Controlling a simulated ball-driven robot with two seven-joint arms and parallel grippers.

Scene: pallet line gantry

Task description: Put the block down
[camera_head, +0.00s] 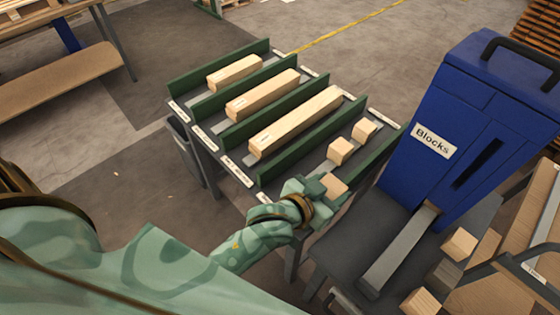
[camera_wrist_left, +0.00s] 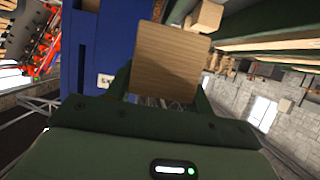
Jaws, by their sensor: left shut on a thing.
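My left gripper (camera_head: 322,187) is shut on a pale wooden block (camera_head: 333,185), over the front part of the rightmost lane of the rack. The held block also shows in the left wrist view (camera_wrist_left: 170,60), between the fingers of the left gripper (camera_wrist_left: 163,88). I cannot tell whether its underside touches the lane. Two similar blocks, a nearer one (camera_head: 340,151) and a farther one (camera_head: 364,130), stand in the same lane beyond it, apart from the held block. My right gripper is not in view.
Green dividers (camera_head: 312,135) separate the lanes; longer wooden pieces (camera_head: 297,120) lie in the other lanes. A blue dispenser labelled "Blocks" (camera_head: 455,115) with a grey chute (camera_head: 398,252) stands right. More blocks (camera_head: 460,243) sit at lower right. A grey bin (camera_head: 184,148) is beside the rack.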

